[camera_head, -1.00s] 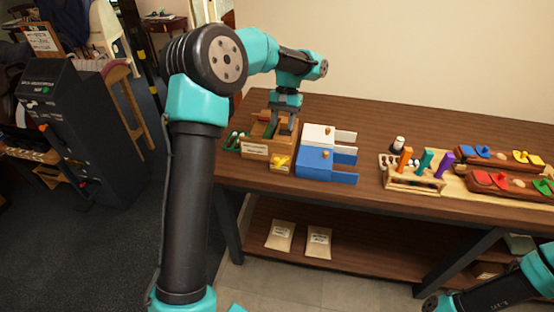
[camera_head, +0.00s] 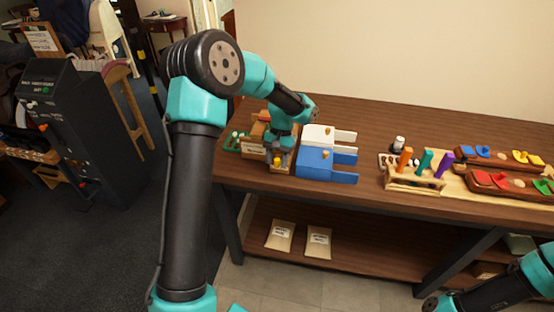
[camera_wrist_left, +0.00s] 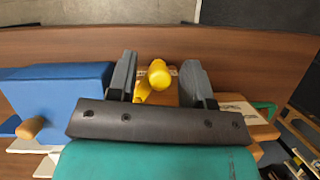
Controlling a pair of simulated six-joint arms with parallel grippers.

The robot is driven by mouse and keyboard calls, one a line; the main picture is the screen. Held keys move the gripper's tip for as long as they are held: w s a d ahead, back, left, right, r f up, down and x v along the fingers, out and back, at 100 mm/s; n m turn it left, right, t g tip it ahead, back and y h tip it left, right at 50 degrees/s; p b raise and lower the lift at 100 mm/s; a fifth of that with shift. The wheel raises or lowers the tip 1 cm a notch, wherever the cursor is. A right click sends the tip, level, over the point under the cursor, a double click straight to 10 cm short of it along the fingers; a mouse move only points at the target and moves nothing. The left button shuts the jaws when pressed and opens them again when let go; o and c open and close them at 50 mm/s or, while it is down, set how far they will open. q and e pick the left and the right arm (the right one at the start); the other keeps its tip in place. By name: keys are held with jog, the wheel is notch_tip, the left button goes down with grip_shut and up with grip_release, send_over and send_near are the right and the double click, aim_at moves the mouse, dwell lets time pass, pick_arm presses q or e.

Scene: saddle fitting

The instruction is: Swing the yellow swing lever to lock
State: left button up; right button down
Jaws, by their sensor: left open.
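The yellow swing lever (camera_wrist_left: 158,72) shows in the left wrist view as a rounded yellow knob with a yellow arm running down-left. My left gripper (camera_wrist_left: 161,78) is open, with one finger on each side of the lever; contact cannot be told. In the head view my left gripper (camera_head: 279,164) points down at the front of the wooden fixture (camera_head: 254,149), left of the blue block. It hides most of the lever there. The lever's base is partly hidden by the gripper body in the wrist view.
A blue block (camera_head: 314,165) and a white block (camera_head: 318,134) with wooden knobs stand close right of my left gripper. A rack with coloured pegs (camera_head: 414,181) stands farther right. The table front edge is near the lever. Bare table (camera_head: 367,160) lies between blocks and rack.

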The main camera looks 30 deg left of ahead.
pick_arm(q)
grip_shut()
dwell(0.3)
jog(key=shift+a+m, duration=0.1)
jog(key=shift+m, duration=0.2)
jog(key=m, duration=0.1)
jog(key=a+m+y, duration=0.1)
jog(key=m, duration=0.1)
jog(key=shift+w+a+m+y, duration=0.25)
jog(key=shift+w+m+y, duration=0.05)
jog(key=shift+w+m, duration=0.1)
jog(key=shift+w+a+m+t+y, duration=0.15)
jog(key=shift+w+a+m+y, duration=0.1)
jog(key=shift+m, duration=0.5)
jog(key=shift+w+a+m+t+y, duration=0.2)
jog(key=shift+m+y, duration=0.1)
jog(key=shift+m, duration=0.4)
jog(key=shift+w+a+m+t+y, duration=0.15)
jog(key=shift+a+m+y, duration=0.1)
jog(key=shift+m, duration=0.5)
grip_release()
